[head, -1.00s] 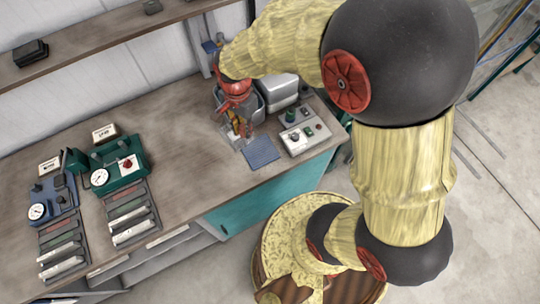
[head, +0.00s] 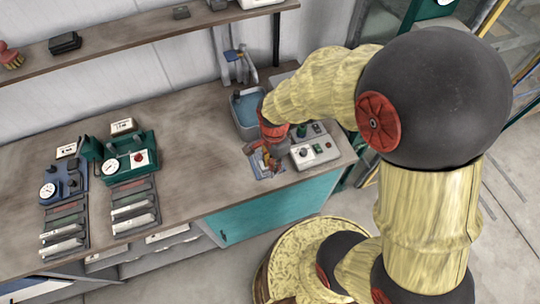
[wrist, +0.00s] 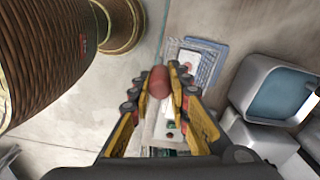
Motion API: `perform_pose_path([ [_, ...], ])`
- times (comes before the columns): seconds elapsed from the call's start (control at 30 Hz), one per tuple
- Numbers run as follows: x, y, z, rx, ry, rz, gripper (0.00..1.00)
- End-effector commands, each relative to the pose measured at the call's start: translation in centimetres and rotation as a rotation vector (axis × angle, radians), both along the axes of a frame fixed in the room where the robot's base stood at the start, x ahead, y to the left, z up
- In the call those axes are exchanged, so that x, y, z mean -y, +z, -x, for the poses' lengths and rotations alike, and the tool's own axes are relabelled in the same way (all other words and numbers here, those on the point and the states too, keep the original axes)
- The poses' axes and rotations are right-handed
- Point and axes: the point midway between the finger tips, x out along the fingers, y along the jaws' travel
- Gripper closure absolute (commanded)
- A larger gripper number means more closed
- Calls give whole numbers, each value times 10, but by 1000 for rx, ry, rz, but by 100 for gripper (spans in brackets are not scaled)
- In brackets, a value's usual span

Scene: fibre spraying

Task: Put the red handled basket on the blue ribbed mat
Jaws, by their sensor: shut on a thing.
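My gripper (head: 268,160) is over the blue ribbed mat (head: 262,174) at the bench's front edge, and hides much of it in the head view. In the wrist view my gripper (wrist: 166,84) is shut on a rounded red piece (wrist: 158,95), which I take for the handle of the red handled basket. The basket's body cannot be made out clearly. The mat (wrist: 212,62) shows just beyond the fingertips, with a pale piece with red on it (wrist: 189,60) in front of part of it. Whether the basket touches the mat cannot be told.
A grey sink (head: 244,112) with blue inside lies behind the mat. A pale control box (head: 316,150) with knobs stands close on the right. Gauge units, one green (head: 128,160) and one blue (head: 62,186), stand at the left. The bench (head: 195,150) between is clear.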

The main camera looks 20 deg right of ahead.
Motion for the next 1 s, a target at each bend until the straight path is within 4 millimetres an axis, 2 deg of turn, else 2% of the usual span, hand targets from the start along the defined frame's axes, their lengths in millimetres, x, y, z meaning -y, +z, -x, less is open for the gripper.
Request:
perform_pose_path([
  [0.2,13,-20,-43,-3,-2,0,100],
  [0.5,22,-65,-79,-1,0,0,100],
  [0.77,25,-77,-89,0,0,0,100],
  [1.0,25,-106,-90,-2,1,0,100],
])
